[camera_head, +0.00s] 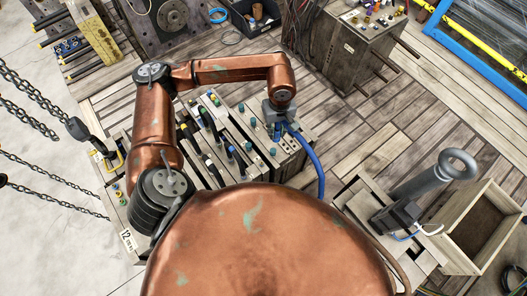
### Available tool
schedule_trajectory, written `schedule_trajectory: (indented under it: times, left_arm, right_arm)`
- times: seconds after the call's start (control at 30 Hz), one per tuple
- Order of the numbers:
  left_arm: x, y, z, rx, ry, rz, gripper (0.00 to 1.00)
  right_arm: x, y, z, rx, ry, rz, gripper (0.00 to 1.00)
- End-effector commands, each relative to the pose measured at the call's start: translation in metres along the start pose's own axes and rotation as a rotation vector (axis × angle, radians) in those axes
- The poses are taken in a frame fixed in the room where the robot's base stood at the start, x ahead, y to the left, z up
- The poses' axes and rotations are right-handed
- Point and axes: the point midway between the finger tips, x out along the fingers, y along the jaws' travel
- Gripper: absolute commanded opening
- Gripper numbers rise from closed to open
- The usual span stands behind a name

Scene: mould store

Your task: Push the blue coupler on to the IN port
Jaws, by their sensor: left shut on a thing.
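My left gripper (277,128) reaches over the right end of a grey mould block (245,140) and points down. It is shut on the blue coupler, which is mostly hidden by the fingers. A blue hose (316,165) runs from the gripper to the right and then down behind my body. Small blue-green and amber fittings stand on the block's top near the gripper. I cannot read which one is the IN port, nor tell whether the coupler touches a port. My right gripper is not in view.
A grey post with a ring (432,181) stands at the right beside an open wooden crate (454,232). Another block with fittings (347,45) stands at the upper right. Chains (30,115) hang at the left. The plank floor right of the gripper is clear.

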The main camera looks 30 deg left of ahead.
Motion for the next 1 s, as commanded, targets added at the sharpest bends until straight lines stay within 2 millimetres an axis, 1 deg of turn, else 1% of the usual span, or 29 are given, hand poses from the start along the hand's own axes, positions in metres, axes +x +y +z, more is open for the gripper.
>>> schedule_trajectory:
  times: [0.03, 0.1, 0.33, 0.5, 0.77, 1.0]
  left_arm:
    - [0.011, 0.002, -0.001, -0.114, -0.004, -0.002, 0.0]
    - [0.022, 0.004, -0.004, -0.282, -0.005, -0.001, 0.0]
    - [0.061, 0.008, -0.013, -0.84, -0.003, -0.004, 0.0]
    - [0.091, 0.008, -0.019, -1.256, -0.002, -0.005, 0.0]
    - [0.139, -0.001, -0.029, -1.907, 0.001, -0.006, 0.0]
    - [0.186, -0.016, -0.036, -2.513, 0.003, -0.006, 0.0]
  right_arm:
    - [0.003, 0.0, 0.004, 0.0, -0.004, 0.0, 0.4]
    - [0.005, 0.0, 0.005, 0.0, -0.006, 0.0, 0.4]
    - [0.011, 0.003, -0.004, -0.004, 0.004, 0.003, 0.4]
    - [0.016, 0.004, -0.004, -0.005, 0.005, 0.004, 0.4]
    - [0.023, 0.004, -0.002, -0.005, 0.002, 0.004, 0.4]
    - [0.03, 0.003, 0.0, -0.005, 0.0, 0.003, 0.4]
